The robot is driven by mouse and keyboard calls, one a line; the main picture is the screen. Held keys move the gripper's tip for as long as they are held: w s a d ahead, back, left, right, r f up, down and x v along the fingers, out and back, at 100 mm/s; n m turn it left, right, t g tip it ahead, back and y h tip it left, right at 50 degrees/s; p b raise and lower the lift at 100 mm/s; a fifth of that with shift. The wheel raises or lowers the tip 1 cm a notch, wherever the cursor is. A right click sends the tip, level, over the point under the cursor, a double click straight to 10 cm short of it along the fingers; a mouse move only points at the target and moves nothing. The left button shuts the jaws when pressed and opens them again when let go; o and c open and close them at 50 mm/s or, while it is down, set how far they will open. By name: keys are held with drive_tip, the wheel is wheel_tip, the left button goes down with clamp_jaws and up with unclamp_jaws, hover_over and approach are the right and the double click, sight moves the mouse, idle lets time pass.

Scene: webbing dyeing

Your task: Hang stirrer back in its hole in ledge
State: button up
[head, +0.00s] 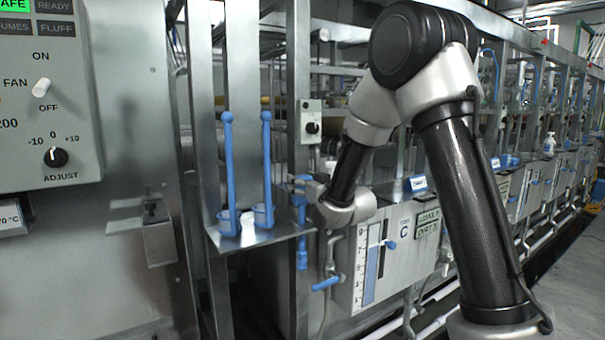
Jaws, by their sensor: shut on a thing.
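The metal ledge (240,245) juts out left of centre in the head view. My gripper (302,188) is at the ledge's right end, slightly above it, pointing left. It is shut on a blue stirrer (302,255), which hangs roughly upright. Part of the stirrer shows just above the ledge's level and a lower part shows beneath it. I cannot tell whether it passes through a hole or stands just beside the ledge edge. The hole itself is not visible. My fingers are small and partly hidden by my wrist.
Two blue long-handled scoops (228,165) (267,165) stand upright on the ledge, left of my gripper. A metal post rises close behind. A blue-handled valve (326,284) and pipe sit below right. A control panel (45,110) fills the left.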

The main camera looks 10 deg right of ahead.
sight(303, 199)
drive_tip(key=shift+f, duration=2.6)
drive_tip(key=o, duration=1.5)
drive_tip(key=shift+o, duration=0.2)
drive_tip(key=v, duration=0.7)
drive_tip(key=shift+s, duration=0.25)
drive_tip(key=shift+d+r, duration=0.1)
drive_tip(key=shift+r, duration=0.05)
